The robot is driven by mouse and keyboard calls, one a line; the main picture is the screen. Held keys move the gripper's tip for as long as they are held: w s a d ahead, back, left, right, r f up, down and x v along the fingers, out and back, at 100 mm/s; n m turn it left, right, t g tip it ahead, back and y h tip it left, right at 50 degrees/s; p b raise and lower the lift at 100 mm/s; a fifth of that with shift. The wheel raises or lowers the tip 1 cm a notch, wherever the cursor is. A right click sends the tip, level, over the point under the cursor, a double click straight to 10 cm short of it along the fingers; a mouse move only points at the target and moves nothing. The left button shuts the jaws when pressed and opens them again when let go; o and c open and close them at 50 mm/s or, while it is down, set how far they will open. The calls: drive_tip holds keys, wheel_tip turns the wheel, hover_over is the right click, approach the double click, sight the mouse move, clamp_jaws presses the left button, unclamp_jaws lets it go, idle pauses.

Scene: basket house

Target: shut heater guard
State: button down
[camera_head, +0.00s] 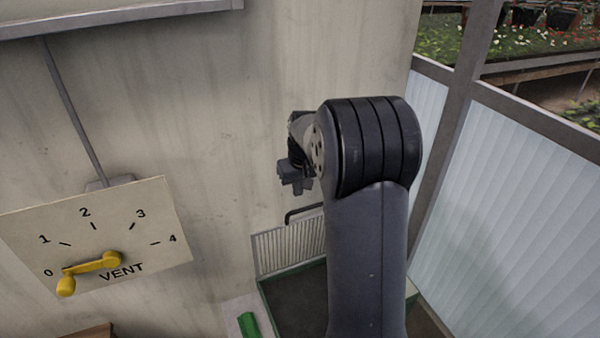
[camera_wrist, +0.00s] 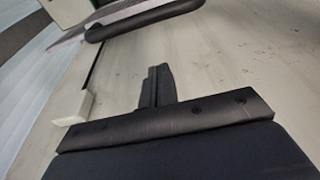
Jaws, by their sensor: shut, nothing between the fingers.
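The heater guard seems to be the pale slatted panel (camera_head: 288,246) low on the wall in the head view, partly hidden behind my arm. A dark bent handle (camera_head: 303,210) stands out at its top. My gripper (camera_head: 295,186) is just above the handle in the picture, in front of the wall. In the wrist view the fingers (camera_wrist: 156,84) are together and empty. A dark rounded bar (camera_wrist: 145,18) crosses the top of that view, apart from the fingers, beside a pale ribbed surface. It may be the handle and guard.
A yellow vent crank (camera_head: 92,272) on a numbered plate (camera_head: 150,215) is at the left. A dark tray-like surface with a green rim (camera_head: 268,300) lies below the panel, next to a green object (camera_head: 248,325). Translucent ribbed panels (camera_head: 510,190) stand at the right.

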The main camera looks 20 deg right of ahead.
drive_tip(key=shift+s+f+p, duration=0.2)
drive_tip(key=shift+s+p, duration=0.1)
drive_tip(key=shift+s, duration=0.65)
drive_tip(key=shift+s+f+p, duration=0.15)
drive_tip(key=shift+s+p, duration=0.1)
drive_tip(key=shift+s, duration=0.65)
drive_tip(key=shift+s+f, duration=0.1)
